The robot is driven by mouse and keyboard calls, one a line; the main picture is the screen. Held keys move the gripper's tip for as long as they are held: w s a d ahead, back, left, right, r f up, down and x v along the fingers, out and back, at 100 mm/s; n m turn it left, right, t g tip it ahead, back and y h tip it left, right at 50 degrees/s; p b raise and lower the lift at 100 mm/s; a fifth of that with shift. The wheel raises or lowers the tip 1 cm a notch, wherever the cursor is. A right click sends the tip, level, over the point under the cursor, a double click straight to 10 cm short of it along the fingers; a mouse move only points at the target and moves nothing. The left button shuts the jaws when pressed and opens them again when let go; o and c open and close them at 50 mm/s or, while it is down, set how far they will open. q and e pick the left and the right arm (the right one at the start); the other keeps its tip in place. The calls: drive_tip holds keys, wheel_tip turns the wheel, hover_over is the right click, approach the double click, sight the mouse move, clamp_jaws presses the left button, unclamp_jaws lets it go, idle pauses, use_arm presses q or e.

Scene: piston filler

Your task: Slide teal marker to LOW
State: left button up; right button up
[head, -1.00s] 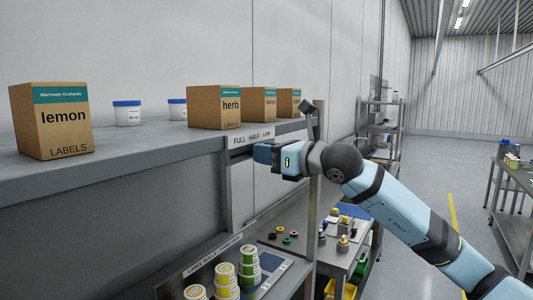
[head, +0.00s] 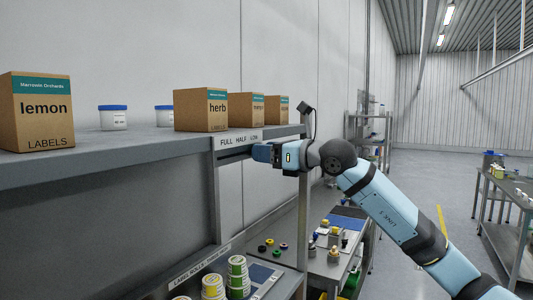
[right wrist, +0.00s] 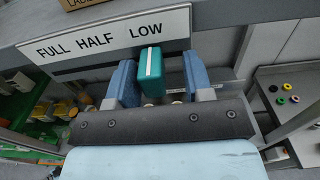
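The teal marker (right wrist: 151,70) shows in the right wrist view as an upright block with a pale stripe, below the word LOW on the FULL HALF LOW sign (right wrist: 100,42). The sign also shows in the head view (head: 238,140) on the shelf edge. My right gripper (right wrist: 159,80) is open around the marker. Its left blue finger is close beside the marker, and a wider gap shows at the right finger. In the head view my right gripper (head: 256,152) is at the sign's right end and hides the marker. My left gripper is not in view.
Label boxes, such as lemon (head: 40,108) and herb (head: 201,110), and white tubs (head: 113,119) stand on the shelf above. A lower bench (head: 290,228) holds small coloured parts. Stacked label rolls (head: 238,270) stand below. Open floor lies to the right.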

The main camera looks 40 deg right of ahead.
drive_tip(key=shift+s+f, duration=0.1)
drive_tip(key=shift+s, duration=0.2)
drive_tip(key=b+v, duration=0.7)
drive_tip(key=v, duration=0.6)
drive_tip(key=shift+d, duration=0.2)
drive_tip(key=shift+s, duration=0.1)
